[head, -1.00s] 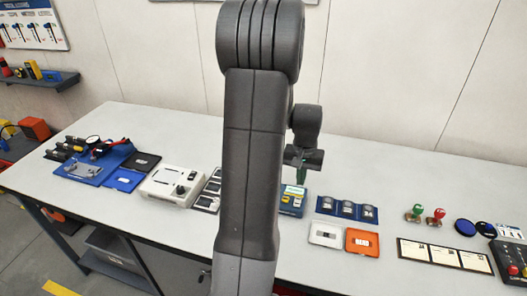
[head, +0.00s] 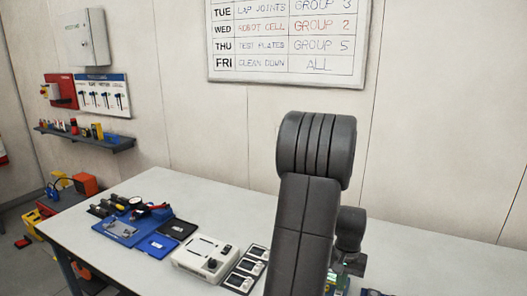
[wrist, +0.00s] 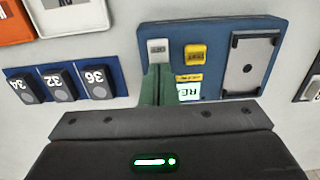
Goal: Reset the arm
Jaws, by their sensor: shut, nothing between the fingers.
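My gripper (wrist: 157,88) is shut and empty, its two green fingers pressed together in the wrist view. The fingers are in front of a blue tester box (wrist: 218,38) and cover part of it. A grey button (wrist: 158,47) shows just beyond the fingertips, and a yellow button (wrist: 195,54) is to their right. I cannot tell whether the fingertips touch the box. In the head view my arm stands in front of the bench, and the gripper is mostly hidden behind it at the lower edge.
A blue strip (wrist: 50,72) with grey blocks marked 34, 32 and 36 lies left of the fingers. The bench (head: 150,190) also carries a white device (head: 205,258), a blue fixture (head: 130,228) and dark panels (head: 247,268). A schedule board (head: 290,40) hangs on the wall behind.

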